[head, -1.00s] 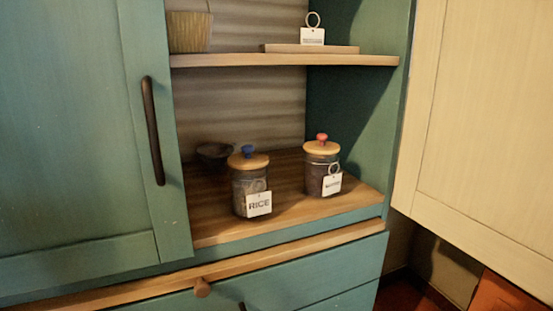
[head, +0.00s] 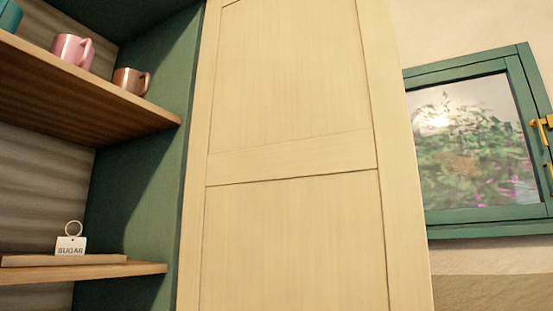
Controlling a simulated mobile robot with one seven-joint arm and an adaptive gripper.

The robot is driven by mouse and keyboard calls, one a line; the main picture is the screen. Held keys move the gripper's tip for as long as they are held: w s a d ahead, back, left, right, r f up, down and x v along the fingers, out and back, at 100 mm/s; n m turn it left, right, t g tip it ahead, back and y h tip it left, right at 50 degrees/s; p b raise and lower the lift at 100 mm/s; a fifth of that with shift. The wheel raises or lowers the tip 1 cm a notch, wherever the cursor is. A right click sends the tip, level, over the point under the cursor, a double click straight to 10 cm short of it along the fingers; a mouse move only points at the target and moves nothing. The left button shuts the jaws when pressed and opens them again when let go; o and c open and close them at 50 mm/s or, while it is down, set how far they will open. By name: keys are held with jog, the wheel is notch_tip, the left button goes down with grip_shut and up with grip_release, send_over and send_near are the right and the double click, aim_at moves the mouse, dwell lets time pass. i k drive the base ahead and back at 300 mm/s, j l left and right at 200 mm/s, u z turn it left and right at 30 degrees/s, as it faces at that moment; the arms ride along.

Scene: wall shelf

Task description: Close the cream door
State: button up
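The cream door (head: 290,240) is a tall panelled door in the middle of the head view. It stands open, swung out at the right side of the green cabinet (head: 135,150). Its upper and lower ends are out of the frame, and no handle shows on the face I see. My gripper is not in the picture.
Open shelves at the left hold a pink mug (head: 73,50), a brown mug (head: 131,80) and a SUGAR tag (head: 71,243) on a wooden board (head: 60,260). A green-framed window (head: 480,150) with brass fittings (head: 543,130) is on the wall at the right.

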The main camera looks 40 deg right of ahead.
aim_at(302, 192)
jog(key=k+l, duration=0.1)
jog(key=l, duration=0.6)
jog(key=k+l, duration=0.1)
jog(key=l, duration=1.3)
jog(key=k+u, duration=0.05)
